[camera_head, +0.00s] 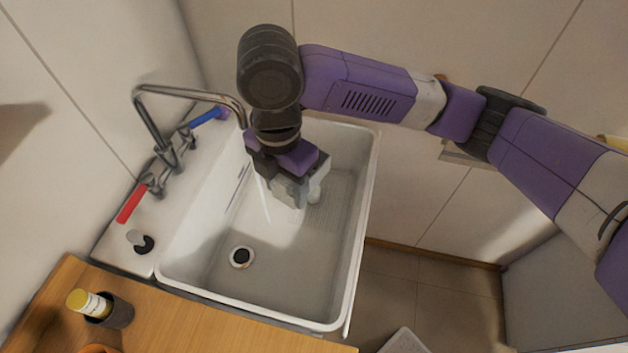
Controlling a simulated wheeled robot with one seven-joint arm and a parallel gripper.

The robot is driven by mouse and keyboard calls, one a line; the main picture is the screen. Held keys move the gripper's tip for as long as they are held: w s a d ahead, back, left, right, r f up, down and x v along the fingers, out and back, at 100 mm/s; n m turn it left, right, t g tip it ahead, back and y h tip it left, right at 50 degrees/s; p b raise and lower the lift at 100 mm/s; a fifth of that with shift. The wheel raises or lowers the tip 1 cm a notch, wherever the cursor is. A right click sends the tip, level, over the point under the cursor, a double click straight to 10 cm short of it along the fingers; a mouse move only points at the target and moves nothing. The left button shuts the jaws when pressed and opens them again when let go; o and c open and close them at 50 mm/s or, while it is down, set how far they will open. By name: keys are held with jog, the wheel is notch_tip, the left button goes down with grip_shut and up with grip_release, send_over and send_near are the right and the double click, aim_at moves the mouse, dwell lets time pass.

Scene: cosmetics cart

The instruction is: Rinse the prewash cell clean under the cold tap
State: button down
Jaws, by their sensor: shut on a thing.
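My gripper (297,190) hangs fingers down inside the white sink, over its back part. It is shut on a small pale, partly see-through piece, likely the prewash cell (314,190); the fingers hide much of it, and I cannot tell whether it is clean. The metal tap (170,155) stands on the sink's left ledge. Its blue lever (207,117) is at the back and its red lever (131,204) at the front. The spout (190,93) arches right and ends behind or beside my wrist. A thin bright streak shows in the basin; I cannot tell whether it is water.
The sink (363,230) has a raised rim and a dark drain (242,257). A black-and-white plug or knob (140,241) sits on the ledge. A wooden counter (180,325) in front holds a yellow-capped bottle (90,303) in a dark cup (119,314). Walls close in behind and left.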

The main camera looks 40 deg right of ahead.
jog(key=s+r+n+p, duration=0.2)
jog(key=s+r+n, duration=0.35)
jog(key=n, duration=0.55)
jog(key=shift+n, duration=0.6)
jog(key=shift+w+f+b, duration=0.75)
jog(key=shift+w+f, duration=0.05)
jog(key=shift+w, duration=0.5)
jog(key=shift+w+f+b, duration=0.8)
jog(key=shift+w, duration=0.5)
jog(key=shift+w+f+b, duration=0.75)
jog(key=shift+w+f, duration=0.05)
jog(key=shift+w, duration=0.65)
jog(key=shift+w, duration=0.1)
jog(key=shift+w+a, duration=0.2)
jog(key=shift+w, duration=2.45)
